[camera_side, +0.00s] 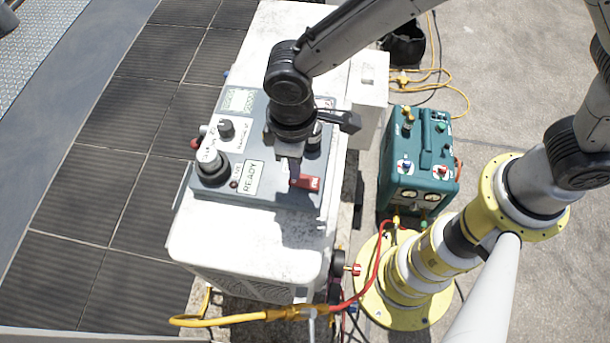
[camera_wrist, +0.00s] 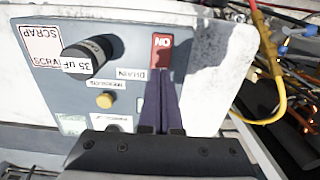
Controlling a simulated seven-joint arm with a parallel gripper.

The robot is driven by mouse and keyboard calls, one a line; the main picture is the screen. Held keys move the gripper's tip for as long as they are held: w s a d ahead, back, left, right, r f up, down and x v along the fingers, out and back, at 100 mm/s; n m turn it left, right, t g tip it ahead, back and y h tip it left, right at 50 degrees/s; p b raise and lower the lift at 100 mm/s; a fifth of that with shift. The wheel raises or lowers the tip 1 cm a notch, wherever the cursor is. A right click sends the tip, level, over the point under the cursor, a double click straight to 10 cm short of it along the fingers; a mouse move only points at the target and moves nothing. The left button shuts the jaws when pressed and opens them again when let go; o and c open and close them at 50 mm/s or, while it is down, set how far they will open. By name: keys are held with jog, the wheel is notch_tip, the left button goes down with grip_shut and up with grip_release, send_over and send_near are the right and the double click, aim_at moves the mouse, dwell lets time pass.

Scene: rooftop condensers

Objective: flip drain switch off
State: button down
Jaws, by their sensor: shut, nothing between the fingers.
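The drain switch is a red rocker (camera_side: 306,182) on the grey control panel (camera_side: 205,189), near its front right corner. In the wrist view the red switch (camera_wrist: 162,48) shows an upside-down "ON" marking, with the DRAIN label (camera_wrist: 131,75) beside it. My gripper (camera_side: 293,180) is shut and empty, pointing down at the panel next to the switch. In the wrist view the closed fingertips (camera_wrist: 162,72) meet the lower edge of the switch in the picture. I cannot tell whether they touch it. The fingers hide the panel just below the switch.
A dark cylinder marked 35 uF (camera_wrist: 87,57) stands on the panel, near a yellow button (camera_wrist: 105,101) and a SCRAP label (camera_wrist: 41,45). Another cylinder (camera_side: 211,164) stands beside the READY label (camera_side: 251,177). A teal machine (camera_side: 420,155) and yellow hose (camera_side: 235,319) lie off the white condenser (camera_side: 255,240).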

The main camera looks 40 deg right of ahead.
jog(key=shift+f, duration=1)
dwell(0.6)
jog(key=shift+r, duration=3.55)
